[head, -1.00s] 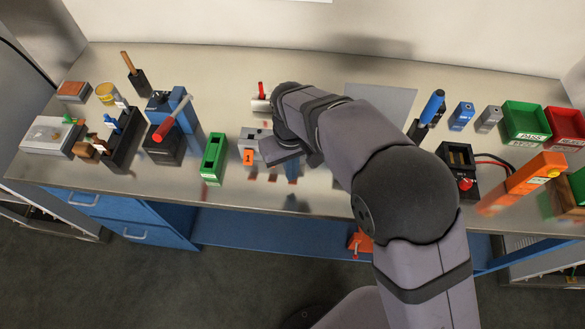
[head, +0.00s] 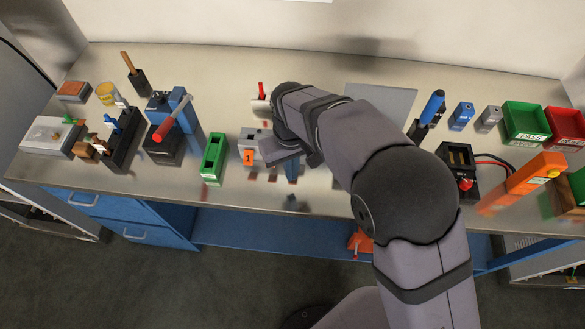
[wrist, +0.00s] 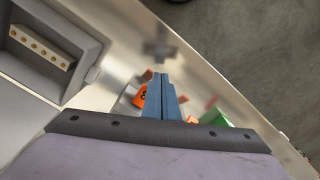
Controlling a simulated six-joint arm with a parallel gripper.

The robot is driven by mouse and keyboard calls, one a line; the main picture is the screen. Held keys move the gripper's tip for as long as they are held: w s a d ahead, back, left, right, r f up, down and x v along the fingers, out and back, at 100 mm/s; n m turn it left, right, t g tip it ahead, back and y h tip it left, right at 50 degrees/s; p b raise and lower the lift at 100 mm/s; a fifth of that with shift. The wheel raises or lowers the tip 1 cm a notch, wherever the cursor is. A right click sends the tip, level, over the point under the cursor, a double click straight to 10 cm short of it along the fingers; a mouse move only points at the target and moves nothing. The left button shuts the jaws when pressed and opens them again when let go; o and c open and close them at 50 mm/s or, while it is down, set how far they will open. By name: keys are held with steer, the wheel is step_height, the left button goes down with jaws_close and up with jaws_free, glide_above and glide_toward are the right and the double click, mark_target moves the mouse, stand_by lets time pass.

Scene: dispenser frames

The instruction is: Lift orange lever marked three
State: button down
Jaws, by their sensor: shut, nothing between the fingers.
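My gripper (wrist: 161,90) has blue fingers that are shut together with nothing between them. In the head view the fingers (head: 292,172) show just below my wrist, above the front part of the bench. An orange lever tag (wrist: 140,96) lies just left of the fingers in the wrist view; its mark is turned and I cannot read it surely. In the head view a grey dispenser (head: 252,134) carries an orange tag marked 1 (head: 249,157). My wrist covers what stands to its right, and no lever marked three can be read there.
A green box (head: 212,157) stands left of the dispenser; a green shape (wrist: 214,118) shows right of the fingers in the wrist view. A grey tray with a row of holes (wrist: 40,48) is at upper left there. The bench's front edge is close.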

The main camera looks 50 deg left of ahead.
steer(key=shift+f, duration=0.15)
stand_by(0.4)
steer(key=shift+f+b, duration=1.2)
steer(key=shift+f, duration=0.95)
steer(key=shift+w+a, duration=0.55)
steer(key=shift+w, duration=0.05)
steer(key=shift+a+r+p, duration=0.2)
steer(key=shift+r+p, duration=0.3)
steer(key=shift+p, duration=0.05)
stand_by(0.6)
steer(key=shift+s+d+r+p, duration=0.1)
steer(key=shift+d+r+p, duration=0.1)
steer(key=shift+r+p, duration=0.5)
stand_by(0.9)
steer(key=shift+s+d+r+p, duration=0.15)
steer(key=shift+p, duration=0.25)
stand_by(0.6)
